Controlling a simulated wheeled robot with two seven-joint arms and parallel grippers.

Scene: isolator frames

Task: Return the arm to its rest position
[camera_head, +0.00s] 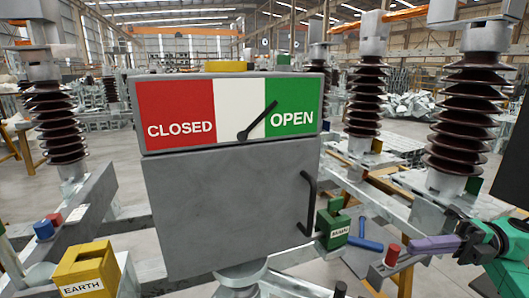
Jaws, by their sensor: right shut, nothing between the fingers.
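My right gripper (412,246) is at the lower right, with its arm coming in from the right edge. Its purple-grey fingers point left and look closed together, with nothing held. They are just right of a small red-topped post (392,254); I cannot tell whether they touch it. The grey isolator box (225,205) stands in the middle, with a black handle (309,205) on its right side. Its black pointer (257,121) leans up and right, its tip at the edge of the green OPEN panel (292,107). My left gripper is not in view.
A green block (333,226) and a blue bar (365,243) lie left of my gripper. A yellow EARTH block (86,272) is at the lower left. Brown ribbed insulators (468,115) stand on steel frames on both sides. Open floor shows behind.

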